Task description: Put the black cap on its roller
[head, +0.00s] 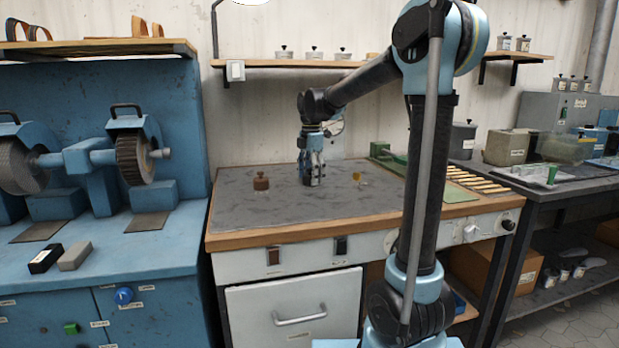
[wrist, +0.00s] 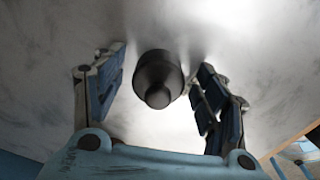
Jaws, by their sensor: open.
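My gripper (head: 313,182) is low over the grey mat, with its fingers pointing down. In the wrist view my gripper (wrist: 160,76) is open, with one finger on each side of a round black piece with a small knob, which looks like the black cap (wrist: 158,74). A gap shows between the piece and the left finger; the right finger is closer, and I cannot tell whether it touches. In the head view the fingers largely hide this piece. I cannot identify the roller with certainty.
The grey mat (head: 235,207) covers the wooden-edged bench. A brown knobbed piece (head: 261,183) stands left of my gripper, and a small yellow piece (head: 357,177) stands right of it. A green board with wooden sticks (head: 478,181) lies further right. The mat's front is clear.

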